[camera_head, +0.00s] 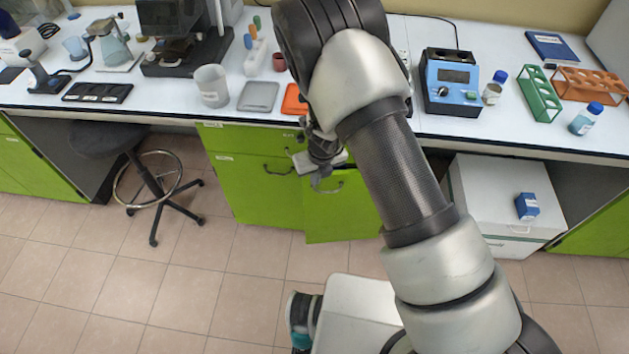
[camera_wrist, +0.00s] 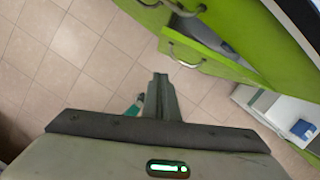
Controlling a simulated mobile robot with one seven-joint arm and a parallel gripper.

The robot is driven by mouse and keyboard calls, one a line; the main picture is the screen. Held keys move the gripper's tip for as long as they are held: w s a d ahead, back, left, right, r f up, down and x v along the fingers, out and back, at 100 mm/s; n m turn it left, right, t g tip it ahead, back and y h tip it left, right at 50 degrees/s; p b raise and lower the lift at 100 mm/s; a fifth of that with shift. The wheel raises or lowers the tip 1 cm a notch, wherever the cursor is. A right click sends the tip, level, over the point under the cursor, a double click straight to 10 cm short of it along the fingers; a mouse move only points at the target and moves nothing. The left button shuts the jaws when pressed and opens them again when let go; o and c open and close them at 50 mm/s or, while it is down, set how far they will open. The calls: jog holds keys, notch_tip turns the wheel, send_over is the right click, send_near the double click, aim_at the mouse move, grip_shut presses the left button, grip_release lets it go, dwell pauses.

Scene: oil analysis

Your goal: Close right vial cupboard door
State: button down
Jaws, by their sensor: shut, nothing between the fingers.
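The green vial cupboard (camera_head: 228,205) stands under the bench at the middle of the head view. Its right door (camera_head: 325,222) stands ajar, its lower edge jutting forward of the left front. In the wrist view the right door (camera_wrist: 215,66) is a green panel at the top with a metal handle (camera_wrist: 184,60), and a dark grey gap shows behind it. My gripper (camera_wrist: 160,82) is shut and empty, its tips just below that handle in the picture. In the head view my gripper (camera_head: 320,172) is in front of the door's upper part; contact cannot be told.
A white box (camera_head: 480,195) with a blue pack (camera_head: 527,206) stands right of the cupboard. A black stool (camera_head: 150,165) stands to the left. The bench (camera_head: 330,120) above carries glassware, racks and a blue device (camera_head: 450,85).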

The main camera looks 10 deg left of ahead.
notch_tip(320, 180, down, 5)
jog(key=s+n+h+b, duration=0.2)
jog(key=s+n+b, duration=0.1)
jog(key=n+b, duration=0.15)
jog(key=n+t+h+b, duration=0.2)
jog(key=n+t+b, duration=0.3)
jog(key=n+b, duration=0.8)
send_near(306, 182)
jog(key=shift+m, duration=0.75)
jog(key=shift+w+d+f+b, duration=0.25)
jog(key=shift+w+d+f, duration=0.5)
jog(key=shift+f, duration=0.25)
jog(key=shift+w+d+f+b, duration=0.25)
jog(key=shift+w+d+f, duration=0.3)
jog(key=shift+w+f, duration=0.45)
jog(key=shift+s, duration=0.1)
